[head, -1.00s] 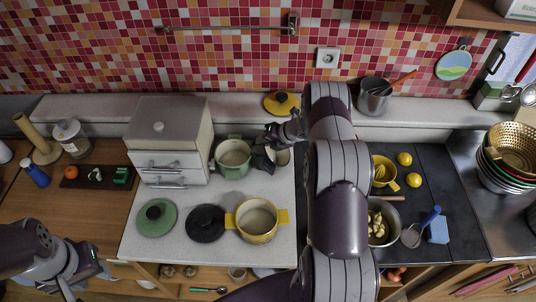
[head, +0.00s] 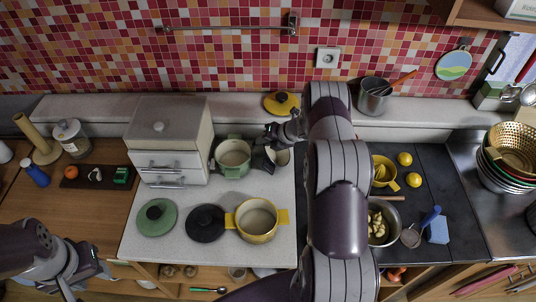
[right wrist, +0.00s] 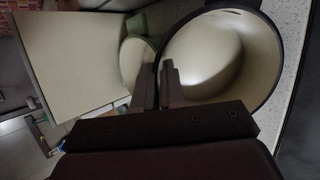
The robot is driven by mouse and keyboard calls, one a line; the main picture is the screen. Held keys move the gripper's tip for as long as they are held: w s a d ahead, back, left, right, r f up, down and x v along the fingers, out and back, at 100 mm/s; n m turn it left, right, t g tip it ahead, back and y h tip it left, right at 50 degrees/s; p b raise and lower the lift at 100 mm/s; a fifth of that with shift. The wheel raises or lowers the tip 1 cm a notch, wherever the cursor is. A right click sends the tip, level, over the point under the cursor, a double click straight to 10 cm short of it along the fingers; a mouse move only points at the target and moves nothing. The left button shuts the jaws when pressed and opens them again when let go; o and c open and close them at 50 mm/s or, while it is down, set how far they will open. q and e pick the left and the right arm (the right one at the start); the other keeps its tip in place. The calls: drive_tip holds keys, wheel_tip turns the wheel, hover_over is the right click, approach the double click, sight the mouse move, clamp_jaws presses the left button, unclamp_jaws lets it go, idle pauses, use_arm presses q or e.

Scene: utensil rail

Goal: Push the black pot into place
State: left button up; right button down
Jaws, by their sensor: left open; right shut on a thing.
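The black pot (head: 283,157), cream inside with a dark rim, stands at the back of the white speckled counter, right of the green pot (head: 234,157). In the head view my right arm and hand partly cover it. In the right wrist view the black pot (right wrist: 225,55) fills the upper right, and the green pot (right wrist: 135,58) is close beside it. My right gripper (right wrist: 158,85) is shut on the black pot at its near rim; the exact grip point is hard to see. My left gripper (head: 98,272) is open and empty at the lower left, away from the pots.
A cream drawer box (head: 172,140) stands left of the green pot. A yellow pot (head: 257,220), a black lid (head: 205,223) and a green lid (head: 157,217) lie toward the counter's front. A yellow lid (head: 282,103) rests on the back ledge. Mid-counter is mostly clear.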

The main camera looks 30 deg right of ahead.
idle(0.3)
drive_tip(key=shift+r+b, duration=0.25)
drive_tip(key=shift+b, duration=0.05)
drive_tip(key=w+d+b+v, duration=0.1)
drive_tip(key=d+b+v, duration=0.2)
drive_tip(key=v, duration=1.2)
drive_tip(key=shift+w+b, duration=0.25)
drive_tip(key=shift+b, duration=0.6)
drive_tip(key=shift+d, duration=0.2)
